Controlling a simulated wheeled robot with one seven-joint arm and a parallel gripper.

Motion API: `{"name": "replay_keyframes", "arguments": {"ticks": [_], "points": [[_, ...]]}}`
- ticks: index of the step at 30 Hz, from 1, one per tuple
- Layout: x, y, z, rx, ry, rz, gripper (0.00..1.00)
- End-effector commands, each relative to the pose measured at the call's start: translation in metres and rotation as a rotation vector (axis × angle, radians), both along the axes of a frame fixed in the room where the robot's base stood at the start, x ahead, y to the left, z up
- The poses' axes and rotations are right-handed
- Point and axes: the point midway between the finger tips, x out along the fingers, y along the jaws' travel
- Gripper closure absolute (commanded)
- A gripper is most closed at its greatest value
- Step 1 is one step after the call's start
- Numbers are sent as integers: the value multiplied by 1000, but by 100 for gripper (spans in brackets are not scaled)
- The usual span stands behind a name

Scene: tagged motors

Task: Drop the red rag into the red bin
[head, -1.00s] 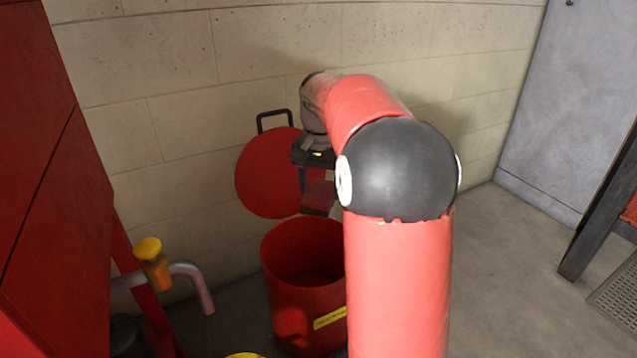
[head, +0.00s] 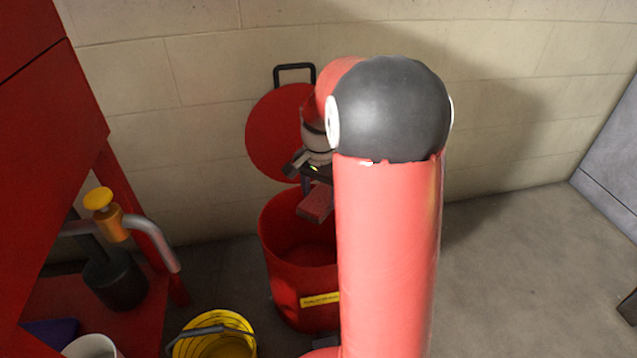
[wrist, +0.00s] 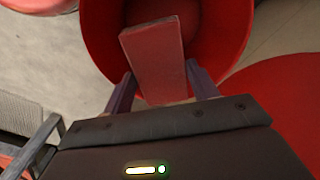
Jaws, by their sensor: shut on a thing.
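The red rag (head: 316,203) is a flat, block-like folded piece. My gripper (wrist: 160,92) is shut on it in the wrist view, with the rag (wrist: 153,52) sticking out beyond the two fingers. The red bin (head: 293,278) stands on the floor by the wall with its round red lid (head: 275,135) raised behind it. In the head view the rag hangs over the bin's open mouth, near the rim level. In the wrist view the bin (wrist: 232,30) opening lies behind the rag. My arm hides the right side of the bin in the head view.
A yellow bucket (head: 215,340) stands front left of the bin. A red cabinet (head: 50,110) with a pipe and orange valve (head: 111,222) is at left. A white cup (head: 90,347) is at bottom left.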

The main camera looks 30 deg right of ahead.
Motion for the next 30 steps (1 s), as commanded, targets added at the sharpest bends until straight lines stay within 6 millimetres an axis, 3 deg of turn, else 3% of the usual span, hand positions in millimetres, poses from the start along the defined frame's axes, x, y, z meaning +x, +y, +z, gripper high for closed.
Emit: {"name": "replay_keyframes", "arguments": {"ticks": [12,23,24,30], "points": [[0,0,-50,1,1,1,60],[0,0,-54,1,1,2,60],[0,0,-54,1,1,2,39],[0,0,-53,0,1,2,16]]}}
